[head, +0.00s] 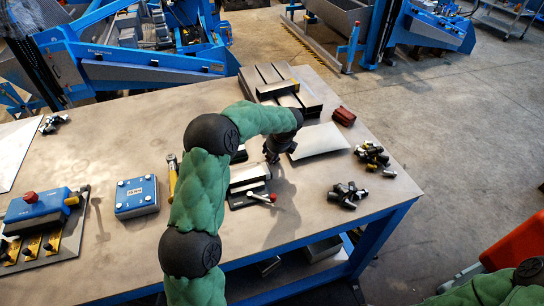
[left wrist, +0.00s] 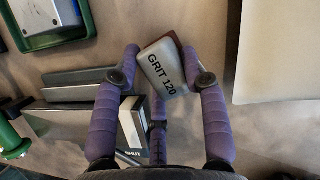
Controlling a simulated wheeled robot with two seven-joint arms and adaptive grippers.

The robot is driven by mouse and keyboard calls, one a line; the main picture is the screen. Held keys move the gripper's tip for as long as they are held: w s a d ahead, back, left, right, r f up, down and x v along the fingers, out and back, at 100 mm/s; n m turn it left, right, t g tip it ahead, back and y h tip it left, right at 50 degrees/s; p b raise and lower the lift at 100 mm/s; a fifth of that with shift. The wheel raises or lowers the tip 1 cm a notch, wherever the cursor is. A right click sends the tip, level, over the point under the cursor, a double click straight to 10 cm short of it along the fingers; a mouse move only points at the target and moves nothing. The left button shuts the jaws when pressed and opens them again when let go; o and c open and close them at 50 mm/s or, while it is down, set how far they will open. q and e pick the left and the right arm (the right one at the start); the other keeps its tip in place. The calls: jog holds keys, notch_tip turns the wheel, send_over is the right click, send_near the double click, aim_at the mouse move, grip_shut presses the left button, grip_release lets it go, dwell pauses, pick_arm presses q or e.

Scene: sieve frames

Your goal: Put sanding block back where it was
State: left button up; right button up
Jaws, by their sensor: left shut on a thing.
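The sanding block (left wrist: 163,68) is a grey block with a brown edge, and its face reads "GRIT 120". In the left wrist view it is tilted between the fingertips of my left gripper (left wrist: 161,62), which is shut on it. In the head view my left gripper (head: 272,157) is over the workbench (head: 110,130), between a clamp fixture (head: 248,176) and a pale sheet (head: 318,141). The block cannot be made out there. How high it is above the bench is hard to tell. My right gripper is out of view.
A stack of grey metal pieces (head: 300,98) and a dark red block (head: 344,116) are at the bench's far end. Piles of small fittings (head: 348,194) lie near the right edge. A blue box (head: 136,194) stands left of my arm. Bare bench lies at front right.

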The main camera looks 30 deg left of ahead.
pick_arm(q)
jog(key=shift+f, duration=0.3)
jog(key=shift+f, duration=0.15)
jog(key=o, duration=1.1)
jog(key=p+v, duration=0.2)
jog(key=v, duration=1)
